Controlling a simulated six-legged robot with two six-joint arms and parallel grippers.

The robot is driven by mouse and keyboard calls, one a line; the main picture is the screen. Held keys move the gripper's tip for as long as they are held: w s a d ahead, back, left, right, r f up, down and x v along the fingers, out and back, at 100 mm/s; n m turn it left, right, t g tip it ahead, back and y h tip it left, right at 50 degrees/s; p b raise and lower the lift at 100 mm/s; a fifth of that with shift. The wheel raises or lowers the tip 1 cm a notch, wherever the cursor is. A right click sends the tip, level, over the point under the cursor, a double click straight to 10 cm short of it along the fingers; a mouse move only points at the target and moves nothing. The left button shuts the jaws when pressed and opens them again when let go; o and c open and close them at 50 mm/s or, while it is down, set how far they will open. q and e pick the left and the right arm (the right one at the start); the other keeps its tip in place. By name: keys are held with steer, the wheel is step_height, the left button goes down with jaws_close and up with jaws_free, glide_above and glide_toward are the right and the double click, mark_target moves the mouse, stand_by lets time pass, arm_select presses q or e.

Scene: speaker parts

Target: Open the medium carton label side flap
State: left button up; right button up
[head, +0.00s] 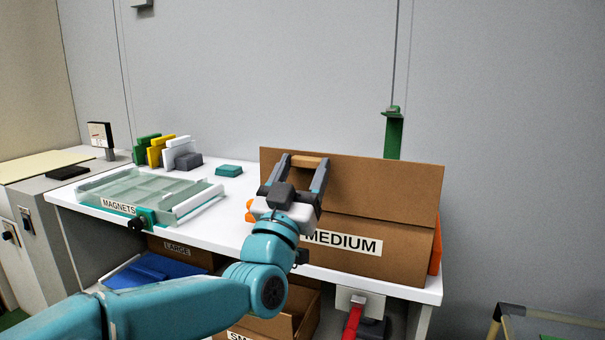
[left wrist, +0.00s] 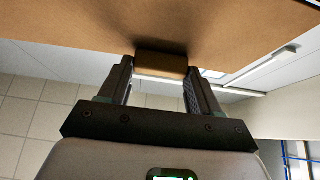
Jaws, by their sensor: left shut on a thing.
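The medium carton (head: 385,252) is a brown box with a white MEDIUM label, standing at the right end of the white shelf top. Its label side flap (head: 390,188) stands up above the label face as a wide brown panel. My left gripper (head: 306,161) is in front of the flap, shut on a small brown tab at the flap's upper left. In the left wrist view the tab (left wrist: 161,65) sits between the two fingers, with the flap's brown panel (left wrist: 215,25) above. The carton's inside is hidden. My right gripper is out of view.
A clear-lidded MAGNETS tray (head: 150,190) lies at the left of the shelf top (head: 235,240). Coloured upright pieces (head: 165,150) and a teal block (head: 229,170) stand behind it. Orange parts (head: 436,245) show at the carton's sides. Open boxes sit on the level below.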

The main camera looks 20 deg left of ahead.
arm_select(q)
steer(key=o, duration=1.5)
steer(key=b+v, duration=0.1)
steer(key=v, duration=1.5)
steer(key=shift+s, duration=0.2)
